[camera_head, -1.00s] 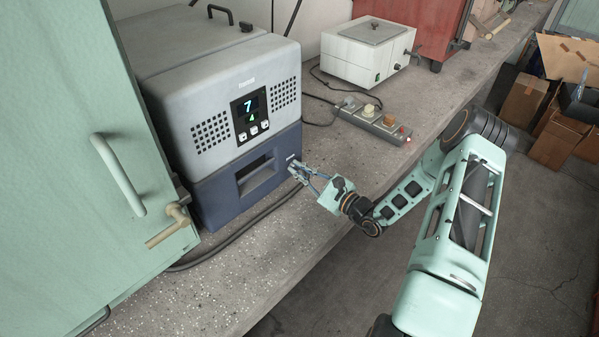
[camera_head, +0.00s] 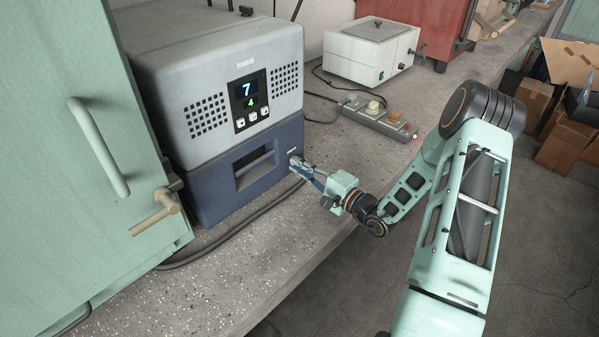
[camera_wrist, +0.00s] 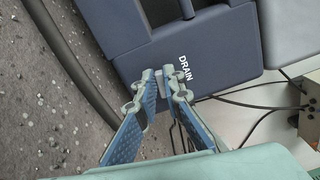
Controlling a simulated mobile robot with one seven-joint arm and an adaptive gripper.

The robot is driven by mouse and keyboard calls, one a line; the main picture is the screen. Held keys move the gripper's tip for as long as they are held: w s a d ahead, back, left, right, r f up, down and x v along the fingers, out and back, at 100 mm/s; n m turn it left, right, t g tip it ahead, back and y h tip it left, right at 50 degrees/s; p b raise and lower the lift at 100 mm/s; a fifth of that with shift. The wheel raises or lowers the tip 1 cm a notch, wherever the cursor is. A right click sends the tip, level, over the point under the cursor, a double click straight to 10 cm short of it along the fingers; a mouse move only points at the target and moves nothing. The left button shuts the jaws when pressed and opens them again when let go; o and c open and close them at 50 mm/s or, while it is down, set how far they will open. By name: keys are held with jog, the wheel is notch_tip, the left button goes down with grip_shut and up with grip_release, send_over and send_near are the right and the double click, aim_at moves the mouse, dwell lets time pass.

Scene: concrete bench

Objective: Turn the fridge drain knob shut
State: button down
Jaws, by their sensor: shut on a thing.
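The fridge (camera_head: 215,75) is a box with a grey upper part and a dark blue lower part. Its display (camera_head: 248,100) reads 7 over 4. My gripper (camera_head: 296,164) is at the lower right of the blue front. In the wrist view, my gripper (camera_wrist: 165,82) has its two blue-padded fingers shut on the small grey drain knob (camera_wrist: 160,77), just beside the white DRAIN label (camera_wrist: 185,68). The fingers cover much of the knob, and its turn angle is hard to tell. In the head view the knob is hidden by the fingertips.
A green cabinet door with a handle (camera_head: 99,150) stands close at the left. A power strip (camera_head: 378,118) and a white box unit (camera_head: 365,52) stand right of the fridge. A dark cable (camera_head: 225,235) runs along the bench (camera_head: 215,290) before the fridge.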

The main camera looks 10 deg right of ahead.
jog(key=shift+f+n+b, duration=0.15)
jog(key=shift+n+b, duration=0.35)
jog(key=shift+n, duration=0.2)
jog(key=c, duration=2)
grip_release()
jog(key=shift+c, duration=0.2)
jog(key=shift+s, duration=0.1)
jog(key=v, duration=1.2)
jog(key=shift+a, duration=0.1)
